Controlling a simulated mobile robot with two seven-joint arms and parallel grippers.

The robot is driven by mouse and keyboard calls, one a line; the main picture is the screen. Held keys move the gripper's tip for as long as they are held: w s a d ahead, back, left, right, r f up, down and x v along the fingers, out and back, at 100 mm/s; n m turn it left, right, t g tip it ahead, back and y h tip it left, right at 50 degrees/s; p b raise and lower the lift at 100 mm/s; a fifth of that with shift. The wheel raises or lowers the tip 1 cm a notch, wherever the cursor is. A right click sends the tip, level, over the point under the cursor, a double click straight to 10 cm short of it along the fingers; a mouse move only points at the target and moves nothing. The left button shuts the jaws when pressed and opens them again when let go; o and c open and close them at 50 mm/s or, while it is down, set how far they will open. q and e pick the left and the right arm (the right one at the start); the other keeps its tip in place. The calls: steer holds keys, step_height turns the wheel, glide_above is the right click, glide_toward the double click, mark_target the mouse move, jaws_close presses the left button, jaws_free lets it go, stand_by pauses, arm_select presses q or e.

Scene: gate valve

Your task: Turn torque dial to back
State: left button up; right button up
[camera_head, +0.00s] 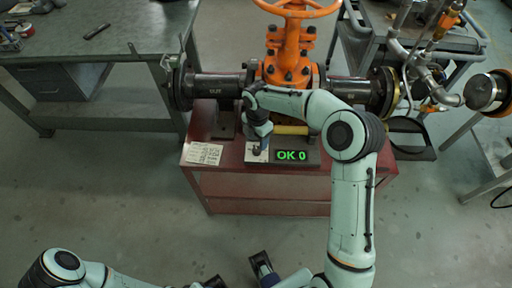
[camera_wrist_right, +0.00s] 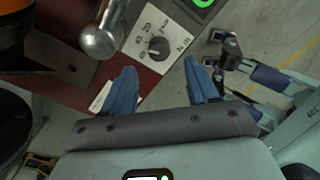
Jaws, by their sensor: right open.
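The torque dial (camera_wrist_right: 158,47) is a black knob on a pale plate with markings around it. In the head view the dial plate (camera_head: 256,154) sits left of the green "OK 0" display (camera_head: 291,156) and is partly covered by my gripper. My right gripper (camera_wrist_right: 160,65) is open, with blue fingers spread. The dial lies just beyond the fingertips, between their lines, with no contact visible. In the head view my right gripper (camera_head: 263,142) is above the dial, partly hidden by its wrist. My left gripper (camera_head: 238,272) is low at the bottom edge, fingers apart and empty.
An orange gate valve (camera_head: 291,60) with dark pipes stands on a red cabinet (camera_head: 270,192) behind the dial. A metal ball-ended lever (camera_wrist_right: 101,42) is close to the left finger in the wrist view. A workbench (camera_head: 95,35) stands left; floor in front is clear.

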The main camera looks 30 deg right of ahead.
mark_target(257, 149)
step_height(257, 149, down, 6)
steer(key=shift+f, duration=0.2)
steer(key=shift+c, duration=0.2)
steer(key=c, duration=1)
